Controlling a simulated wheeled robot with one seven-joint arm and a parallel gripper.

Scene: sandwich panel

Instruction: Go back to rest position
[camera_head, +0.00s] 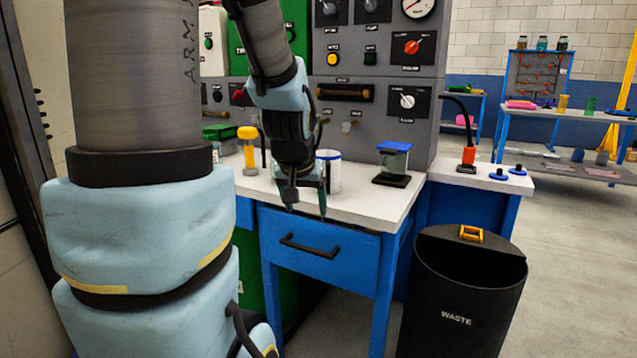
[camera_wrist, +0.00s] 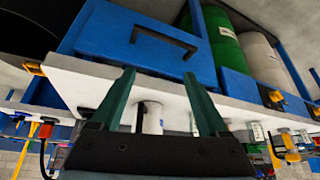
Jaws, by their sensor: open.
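My gripper (camera_head: 306,200) hangs in front of the edge of the white-topped workbench (camera_head: 345,210), with its fingers pointing down. In the wrist view my gripper (camera_wrist: 162,85) shows two green fingers spread wide apart with nothing held between them. A white cup with a blue rim (camera_head: 333,172) stands on the bench just behind the gripper, partly hidden by it. It also shows between the fingers in the wrist view (camera_wrist: 152,118), apart from them. The blue drawer (camera_head: 320,247) below the bench top is shut.
A control panel (camera_head: 375,60) rises behind the bench. A yellow-topped item (camera_head: 248,150) and a blue-lidded container (camera_head: 394,158) stand on the bench. A black waste bin (camera_head: 462,300) stands at the right front. Open floor (camera_head: 570,270) lies further right.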

